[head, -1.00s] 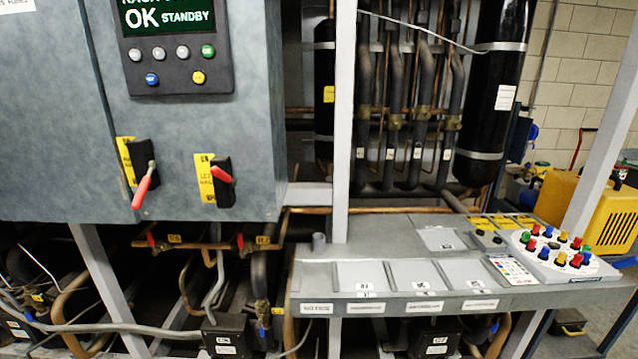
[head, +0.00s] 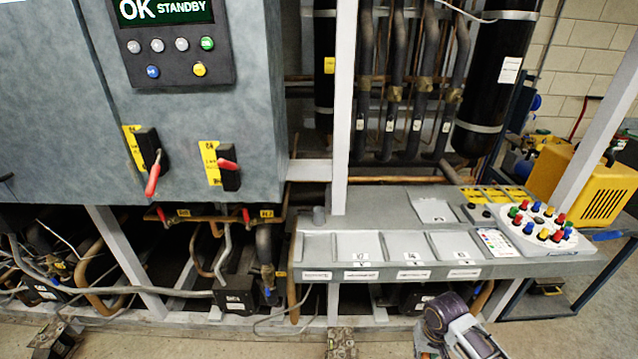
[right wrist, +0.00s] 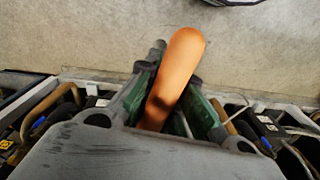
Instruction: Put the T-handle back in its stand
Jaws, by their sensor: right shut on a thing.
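In the right wrist view, my right gripper (right wrist: 172,84) is shut on an orange, rounded bar, which I take to be the T-handle (right wrist: 184,52). Its free end points away from the palm; the rest is hidden between the fingers. In the head view, part of my right arm (head: 455,325) shows at the bottom, but the handle cannot be made out there. My left gripper cannot be identified in view.
The grey shelf (head: 400,271) has shallow labelled trays (head: 358,246) and, at right, a round panel of coloured knobs (head: 541,229). The grey cabinet (head: 60,100) with red-handled switches overhangs at left. The floor in front looks mostly clear.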

